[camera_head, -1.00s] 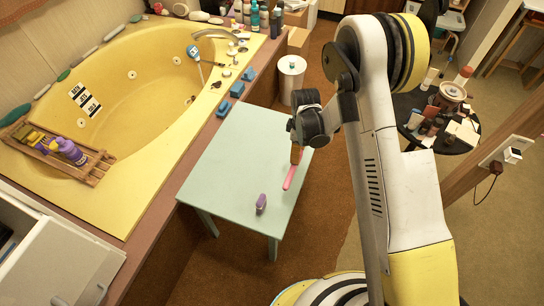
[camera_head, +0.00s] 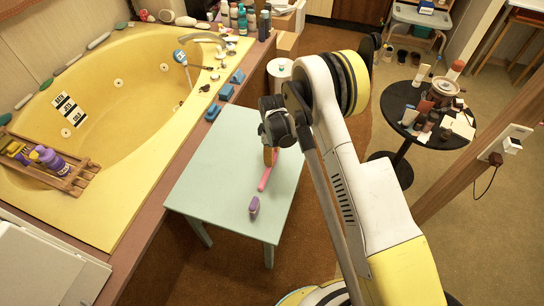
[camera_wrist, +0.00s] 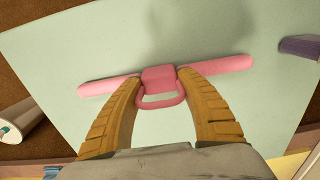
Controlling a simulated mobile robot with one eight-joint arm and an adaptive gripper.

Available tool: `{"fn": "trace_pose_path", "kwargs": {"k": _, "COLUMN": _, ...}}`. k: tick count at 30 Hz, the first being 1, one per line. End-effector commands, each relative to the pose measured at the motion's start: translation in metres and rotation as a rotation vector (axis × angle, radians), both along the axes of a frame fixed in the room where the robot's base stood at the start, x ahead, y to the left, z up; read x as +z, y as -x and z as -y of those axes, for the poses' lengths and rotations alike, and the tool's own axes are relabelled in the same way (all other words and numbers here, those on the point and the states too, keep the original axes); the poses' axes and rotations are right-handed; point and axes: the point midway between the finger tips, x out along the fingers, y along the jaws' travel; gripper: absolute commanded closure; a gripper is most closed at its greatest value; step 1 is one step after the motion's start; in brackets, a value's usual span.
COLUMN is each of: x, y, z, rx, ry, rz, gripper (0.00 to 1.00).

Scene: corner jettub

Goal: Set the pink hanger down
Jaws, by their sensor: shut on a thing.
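The pink hanger (camera_wrist: 160,78) has a long thin bar, a thicker middle block and a small loop. My gripper (camera_wrist: 158,74) is shut on its middle, one yellow-brown finger at each side. The bar lies crosswise over the pale green table (camera_wrist: 60,60) in the wrist view. In the head view the hanger (camera_head: 265,179) shows below my gripper (camera_head: 269,160), over the right part of the table (camera_head: 215,180). I cannot tell whether the hanger touches the tabletop.
A small purple object (camera_head: 254,206) stands near the table's front edge, and it also shows in the wrist view (camera_wrist: 299,47). The table's left half is clear. The yellow tub (camera_head: 120,110) is to the left. A cluttered round black table (camera_head: 432,115) is at right.

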Motion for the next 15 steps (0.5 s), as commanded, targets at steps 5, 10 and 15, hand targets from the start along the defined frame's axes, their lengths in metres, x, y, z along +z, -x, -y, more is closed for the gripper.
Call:
{"fn": "trace_pose_path", "kwargs": {"k": 5, "x": -0.0023, "y": 0.0000, "z": 0.0000, "rx": 0.000, "ry": 0.000, "rz": 0.000, "gripper": 0.46}}
{"fn": "trace_pose_path", "kwargs": {"k": 10, "x": -0.0022, "y": 0.0000, "z": 0.0001, "rx": 0.000, "ry": 0.000, "rz": 0.000, "gripper": 0.34}}
{"fn": "trace_pose_path", "kwargs": {"k": 15, "x": -0.0015, "y": 0.0000, "z": 0.0001, "rx": 0.000, "ry": 0.000, "rz": 0.000, "gripper": 0.34}}
